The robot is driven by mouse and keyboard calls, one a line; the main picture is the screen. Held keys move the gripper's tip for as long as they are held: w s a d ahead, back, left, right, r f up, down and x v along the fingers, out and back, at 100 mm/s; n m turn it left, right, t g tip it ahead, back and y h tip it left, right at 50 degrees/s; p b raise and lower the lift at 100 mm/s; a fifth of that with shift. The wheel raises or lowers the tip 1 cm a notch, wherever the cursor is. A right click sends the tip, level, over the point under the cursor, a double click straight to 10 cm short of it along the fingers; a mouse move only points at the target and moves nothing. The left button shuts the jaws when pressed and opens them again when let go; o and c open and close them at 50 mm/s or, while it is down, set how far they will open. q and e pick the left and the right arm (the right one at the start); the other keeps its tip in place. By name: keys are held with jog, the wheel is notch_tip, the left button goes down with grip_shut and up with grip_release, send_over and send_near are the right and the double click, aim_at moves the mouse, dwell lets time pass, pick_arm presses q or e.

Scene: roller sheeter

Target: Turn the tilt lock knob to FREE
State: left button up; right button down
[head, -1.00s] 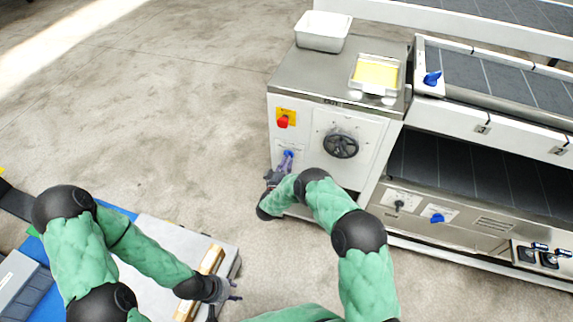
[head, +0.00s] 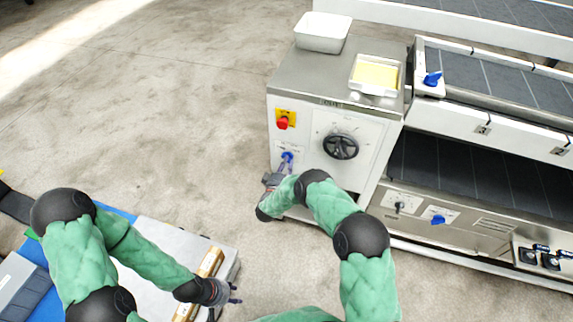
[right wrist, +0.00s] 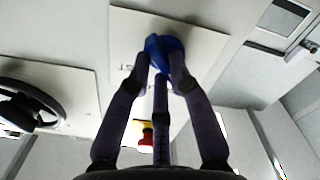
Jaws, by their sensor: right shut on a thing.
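The blue tilt lock knob (head: 287,156) is on a white label plate low on the left of the machine's front panel. It also shows in the right wrist view (right wrist: 163,52), on a plate whose lettering is mostly hidden. My right gripper (head: 284,164) is at the knob, with its dark fingers shut around it; the right wrist view shows the fingers (right wrist: 162,75) touching it from several sides. I cannot read which mark the knob points to. My left gripper (head: 232,295) is at the lower left, its fingers apart and empty, beside a wooden roller.
A red switch (head: 283,122) on a yellow plate is above the knob. A black handwheel (head: 340,146) is to its right. A white bin (head: 322,32) and a tray with a yellow slab (head: 376,75) stand on top.

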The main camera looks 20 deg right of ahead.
jog(key=c, duration=1.1)
grip_release()
jog(key=v, duration=1.2)
jog(key=shift+f, duration=0.1)
